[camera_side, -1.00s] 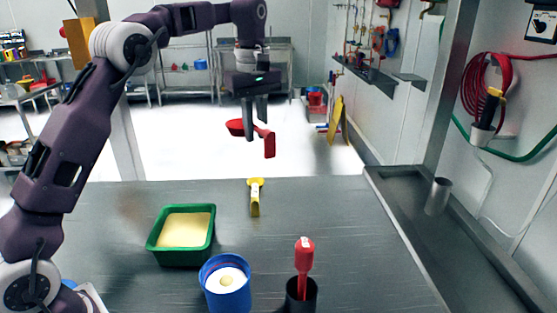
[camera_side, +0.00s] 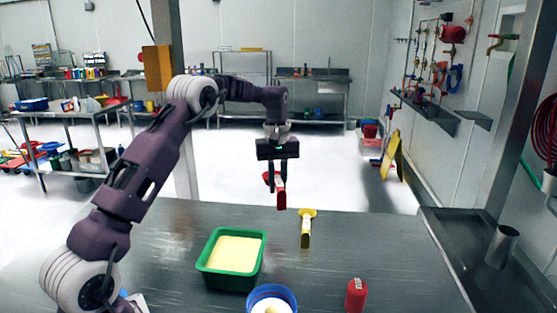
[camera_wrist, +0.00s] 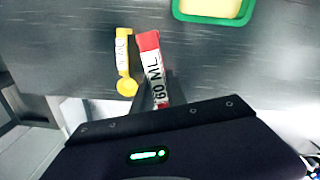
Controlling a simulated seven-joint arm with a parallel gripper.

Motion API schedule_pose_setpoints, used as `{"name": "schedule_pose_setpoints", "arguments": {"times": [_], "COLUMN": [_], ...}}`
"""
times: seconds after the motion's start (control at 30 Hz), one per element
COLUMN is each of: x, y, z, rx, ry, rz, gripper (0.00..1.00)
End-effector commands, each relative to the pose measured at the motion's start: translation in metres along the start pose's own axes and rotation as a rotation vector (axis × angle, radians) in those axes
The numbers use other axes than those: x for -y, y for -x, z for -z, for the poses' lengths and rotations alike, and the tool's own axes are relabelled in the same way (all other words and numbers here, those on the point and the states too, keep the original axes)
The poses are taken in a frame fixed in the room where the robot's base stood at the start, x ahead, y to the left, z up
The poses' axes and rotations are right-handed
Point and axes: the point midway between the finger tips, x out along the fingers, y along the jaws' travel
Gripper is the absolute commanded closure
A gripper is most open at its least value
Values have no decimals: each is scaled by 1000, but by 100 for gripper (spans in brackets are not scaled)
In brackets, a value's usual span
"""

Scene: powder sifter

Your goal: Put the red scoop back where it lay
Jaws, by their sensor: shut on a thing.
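My gripper (camera_side: 276,183) hangs above the far part of the metal table and is shut on the red scoop (camera_side: 281,196). The scoop is clear of the tabletop, its handle hanging toward the side camera and its bowl mostly hidden by the fingers. In the wrist view the red handle (camera_wrist: 148,42) carries a white label reading "60 ML". A yellow scoop (camera_side: 306,232) lies on the table to the right of and below my gripper in the side view. It also shows just left of the red handle in the wrist view (camera_wrist: 123,62).
A green tub (camera_side: 207,274) of pale yellow powder stands left of the yellow scoop. A metal trough (camera_side: 455,250) runs along the right. Table right of the yellow scoop is bare.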

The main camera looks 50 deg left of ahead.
Motion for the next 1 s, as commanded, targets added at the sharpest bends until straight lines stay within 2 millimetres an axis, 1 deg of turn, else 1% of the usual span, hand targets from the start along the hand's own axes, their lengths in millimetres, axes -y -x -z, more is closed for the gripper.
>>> {"name": "schedule_pose_setpoints", "arguments": {"times": [0.03, 0.1, 0.37, 0.6, 0.7, 0.8, 1.0], "x": [1, 1, 0, 1, 1, 0, 0], "y": [-13, -30, -59, -92, -101, -106, -109], "z": [-1, 0, 0, 1, 1, 1, 1], "rx": [4, 3, 1, 1, 1, 0, -1], "ry": [0, 0, 0, 1, 1, 1, 0], "rz": [3, 2, 0, 1, 0, -1, -1], "gripper": [100, 100, 100, 100, 100, 100, 100]}}
